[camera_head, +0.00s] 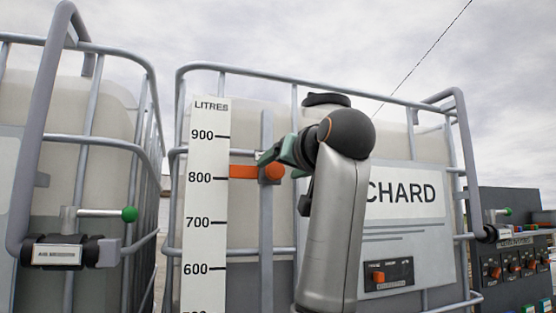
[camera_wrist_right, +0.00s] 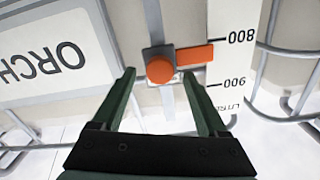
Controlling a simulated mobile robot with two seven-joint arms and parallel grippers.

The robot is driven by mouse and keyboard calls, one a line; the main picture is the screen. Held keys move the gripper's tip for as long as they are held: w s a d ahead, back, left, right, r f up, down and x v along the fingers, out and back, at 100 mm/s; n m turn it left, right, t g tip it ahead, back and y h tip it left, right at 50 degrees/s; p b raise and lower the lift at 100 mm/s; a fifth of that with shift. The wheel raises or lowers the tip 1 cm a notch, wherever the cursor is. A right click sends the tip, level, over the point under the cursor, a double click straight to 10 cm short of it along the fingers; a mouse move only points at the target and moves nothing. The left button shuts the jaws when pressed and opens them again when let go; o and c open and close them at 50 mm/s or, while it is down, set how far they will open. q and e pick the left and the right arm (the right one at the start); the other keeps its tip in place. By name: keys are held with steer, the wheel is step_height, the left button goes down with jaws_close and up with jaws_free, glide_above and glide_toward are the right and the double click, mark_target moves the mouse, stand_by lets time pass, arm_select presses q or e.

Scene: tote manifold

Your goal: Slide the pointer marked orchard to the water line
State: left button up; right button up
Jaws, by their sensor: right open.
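The orchard tote's pointer is an orange flag (camera_head: 243,172) with a round orange knob (camera_head: 273,171) on a grey vertical rail (camera_head: 266,223). The flag points left at the white litres scale (camera_head: 206,200), slightly above the 800 mark. The wrist view shows the knob (camera_wrist_right: 160,69) and flag (camera_wrist_right: 195,55) upside down. My right gripper (camera_head: 277,158) is at the knob; its green fingers (camera_wrist_right: 157,78) are open, one on each side of it. I cannot tell whether they touch it. My left gripper is not in view.
The label reading "CHARD" (camera_head: 405,194) is partly hidden by my right arm. A small panel with an orange switch (camera_head: 378,277) sits below it. Cage bars (camera_head: 240,252) cross the tote front. Another caged tote (camera_head: 95,175) stands left, a dark control panel (camera_head: 505,262) right.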

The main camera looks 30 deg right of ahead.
mark_target(258, 171)
steer(key=shift+x, duration=1.2)
jaws_close()
stand_by(0.6)
